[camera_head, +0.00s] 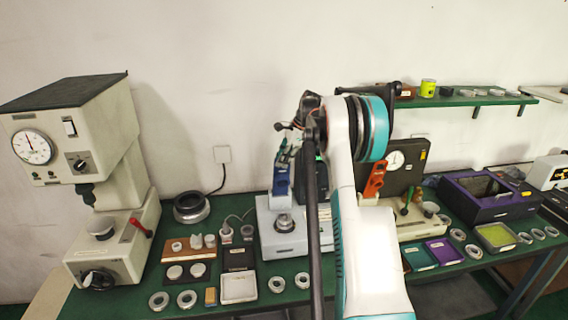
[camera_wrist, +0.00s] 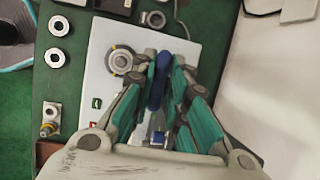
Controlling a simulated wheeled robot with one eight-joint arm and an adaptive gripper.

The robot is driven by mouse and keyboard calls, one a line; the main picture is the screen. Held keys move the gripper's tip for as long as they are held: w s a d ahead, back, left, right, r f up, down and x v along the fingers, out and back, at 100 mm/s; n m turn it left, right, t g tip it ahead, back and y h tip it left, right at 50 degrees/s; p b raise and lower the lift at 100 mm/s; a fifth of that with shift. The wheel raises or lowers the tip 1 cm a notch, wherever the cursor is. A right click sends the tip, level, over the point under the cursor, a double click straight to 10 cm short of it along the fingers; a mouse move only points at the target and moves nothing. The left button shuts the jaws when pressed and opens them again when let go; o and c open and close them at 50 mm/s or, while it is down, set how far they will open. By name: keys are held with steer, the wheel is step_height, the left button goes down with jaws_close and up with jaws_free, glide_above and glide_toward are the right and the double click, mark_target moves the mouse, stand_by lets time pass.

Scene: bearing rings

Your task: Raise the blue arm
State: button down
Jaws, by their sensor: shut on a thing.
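The blue arm (camera_head: 281,184) stands at the back of a pale instrument base (camera_head: 283,244) on the green table. In the wrist view the blue arm (camera_wrist: 156,88) lies between the teal fingers of my gripper (camera_wrist: 165,68), which is shut on it. In the head view my gripper (camera_head: 286,155) is at the top of the blue arm, partly hidden by my own arm. A round metal piece (camera_head: 284,224) sits on the base in front of the blue arm; it also shows in the wrist view (camera_wrist: 121,60).
A large press with a dial (camera_head: 100,229) stands at the left. An orange-armed instrument (camera_head: 375,180) is just right of my arm. Several loose rings and a white tray (camera_head: 238,289) lie in front. A wall shelf (camera_head: 460,101) hangs at the back right.

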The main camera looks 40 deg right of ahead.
steer(key=shift+w+d+r, duration=0.25)
steer(key=shift+w+d, duration=0.2)
steer(key=shift+w, duration=0.25)
steer(key=c, duration=1.7)
jaws_free()
steer(key=shift+w+d, duration=0.1)
steer(key=shift+r, duration=0.1)
steer(key=v, duration=1.1)
steer(key=shift+d+r, duration=0.1)
steer(key=shift+r, duration=0.3)
